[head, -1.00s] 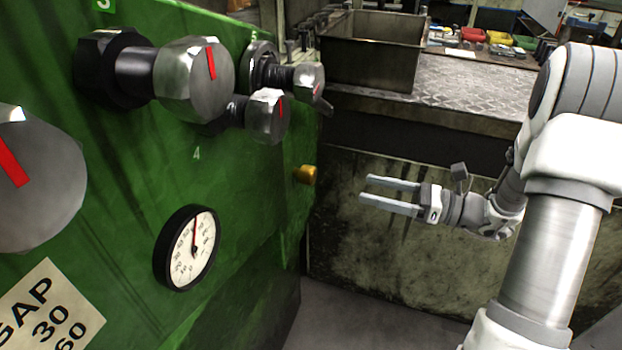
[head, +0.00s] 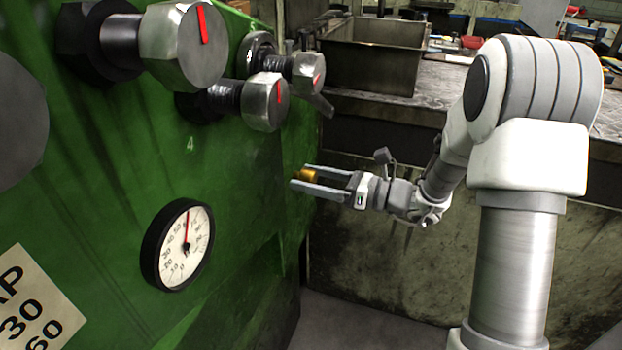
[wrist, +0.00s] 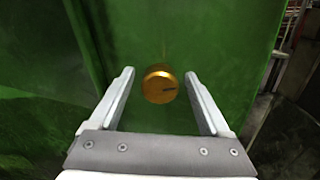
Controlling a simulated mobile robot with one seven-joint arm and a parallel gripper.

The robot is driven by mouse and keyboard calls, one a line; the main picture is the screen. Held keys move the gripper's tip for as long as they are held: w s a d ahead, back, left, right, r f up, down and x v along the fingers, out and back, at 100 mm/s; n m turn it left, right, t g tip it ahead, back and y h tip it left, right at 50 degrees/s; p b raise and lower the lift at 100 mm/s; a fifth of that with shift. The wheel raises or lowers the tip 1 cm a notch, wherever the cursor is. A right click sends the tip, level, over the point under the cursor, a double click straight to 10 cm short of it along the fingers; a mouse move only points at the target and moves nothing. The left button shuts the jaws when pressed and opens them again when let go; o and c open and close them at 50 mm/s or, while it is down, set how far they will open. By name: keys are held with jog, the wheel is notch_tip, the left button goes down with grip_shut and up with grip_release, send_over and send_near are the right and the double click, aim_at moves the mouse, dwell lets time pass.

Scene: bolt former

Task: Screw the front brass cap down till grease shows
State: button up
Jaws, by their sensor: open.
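The brass cap (head: 306,174) sticks out of the green machine face near its right edge. In the wrist view the cap (wrist: 160,86) is round with a dark mark on its face, and it lies between the fingertips. My gripper (head: 299,175) is open, with one finger on each side of the cap. In the wrist view my gripper (wrist: 160,84) shows a gap between each finger and the cap. No grease can be made out around the cap.
Large hex-headed bolts with red marks (head: 265,102) jut from the green panel (head: 110,190) above the cap. A round dial gauge (head: 186,244) is at lower left. A metal bin (head: 372,55) stands on the bench behind.

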grip_shut()
dwell(0.3)
jog(key=shift+r+p, duration=0.1)
jog(key=shift+p, duration=0.35)
jog(key=m+p, duration=0.1)
jog(key=p, duration=0.1)
jog(key=m+p, duration=0.1)
jog(key=p, duration=0.1)
jog(key=shift+d+r+m+p, duration=0.1)
jog(key=shift+r+m+p, duration=0.15)
jog(key=shift+m+p, duration=0.1)
jog(key=m+p, duration=0.4)
jog(key=p, duration=0.3)
jog(key=shift+m, duration=0.25)
jog(key=m+p, duration=0.4)
jog(key=p, duration=0.1)
jog(key=shift+f+m+p, duration=0.2)
jog(key=shift+m+p, duration=0.1)
jog(key=shift+f+m+p, duration=0.15)
jog(key=shift+m+p, duration=0.7)
jog(key=shift+m, duration=0.15)
jog(key=shift+f+m+p, duration=0.1)
jog(key=shift+m+p, duration=0.7)
jog(key=shift+m, duration=0.2)
